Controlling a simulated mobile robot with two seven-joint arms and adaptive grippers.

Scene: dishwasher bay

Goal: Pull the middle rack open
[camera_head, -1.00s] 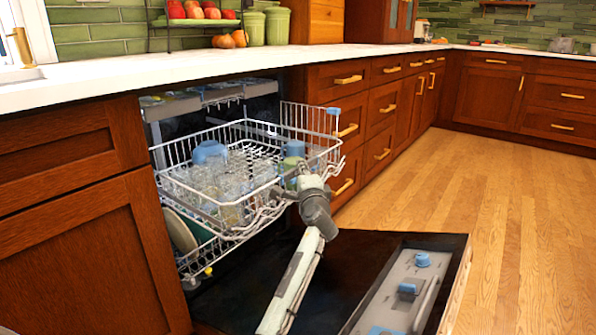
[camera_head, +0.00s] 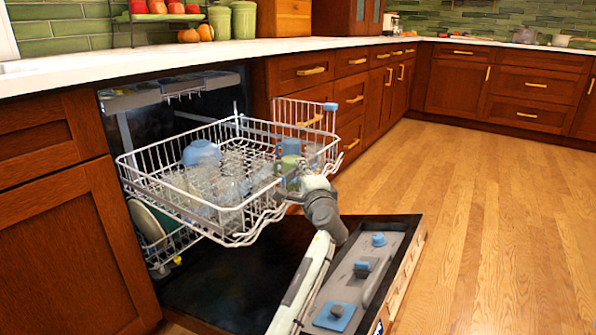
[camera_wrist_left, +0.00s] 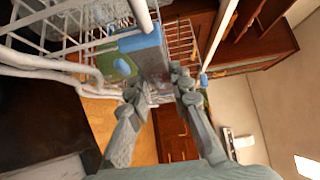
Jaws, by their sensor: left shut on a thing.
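The middle rack (camera_head: 241,238) is a white wire rack, well out of the dishwasher and over its open door. It holds clear glasses, a blue bowl (camera_head: 201,152) and blue and green cups (camera_head: 289,147). My left gripper (camera_head: 287,190) is at the rack's front rim, towards its right end, and is shut on the rack. In the left wrist view the two fingers (camera_wrist_left: 158,88) are close in front of the rack wires and a blue and green item; the exact contact is partly hidden. My right gripper is not in view.
The dishwasher door (camera_head: 235,280) lies open below the rack, with a grey dispenser panel (camera_head: 355,280). A lower rack (camera_head: 165,245) with plates sits beneath. Drawers with brass handles (camera_head: 311,71) stand close on the right. The wooden floor (camera_head: 490,220) beyond is clear.

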